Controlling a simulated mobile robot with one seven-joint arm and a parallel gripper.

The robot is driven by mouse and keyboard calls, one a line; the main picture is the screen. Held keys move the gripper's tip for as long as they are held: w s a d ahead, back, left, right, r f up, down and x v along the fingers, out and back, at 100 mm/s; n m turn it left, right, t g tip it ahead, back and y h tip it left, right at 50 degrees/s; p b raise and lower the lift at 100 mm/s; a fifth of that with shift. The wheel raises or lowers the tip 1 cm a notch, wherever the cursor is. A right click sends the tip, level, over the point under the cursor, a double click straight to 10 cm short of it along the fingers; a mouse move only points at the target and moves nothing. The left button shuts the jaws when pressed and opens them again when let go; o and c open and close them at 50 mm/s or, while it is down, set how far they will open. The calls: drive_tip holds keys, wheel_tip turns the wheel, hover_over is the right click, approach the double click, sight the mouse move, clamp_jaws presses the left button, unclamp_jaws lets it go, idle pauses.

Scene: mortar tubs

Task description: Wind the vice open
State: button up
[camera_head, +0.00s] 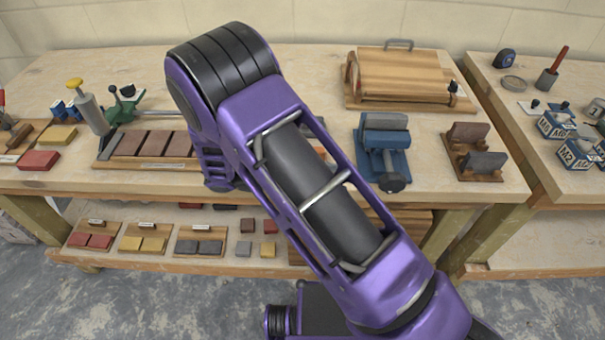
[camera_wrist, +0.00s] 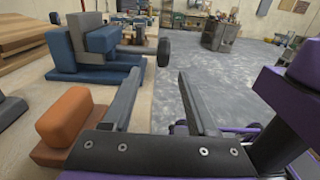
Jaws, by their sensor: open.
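The vice is blue with a grey block between or on its jaws and stands near the bench's front edge. It shows in the head view (camera_head: 370,160) right of my arm, and in the wrist view (camera_wrist: 80,62) at upper left. Its screw ends in a dark round knob (camera_head: 392,183) towards the front edge; the knob also shows in the wrist view (camera_wrist: 164,52). My gripper (camera_wrist: 158,74) is open, with nothing between its fingers. The knob appears beyond the fingertips, apart from them. In the head view my arm hides the gripper.
An orange-brown block (camera_wrist: 65,117) sits close beside the left finger. Wooden boards (camera_head: 400,75) lie behind the vice. A stand with brown and grey blocks (camera_head: 470,162) is right of it. Open floor (camera_wrist: 235,85) lies past the bench edge.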

drive_tip(key=a, duration=0.6)
drive_tip(key=shift+w, duration=0.1)
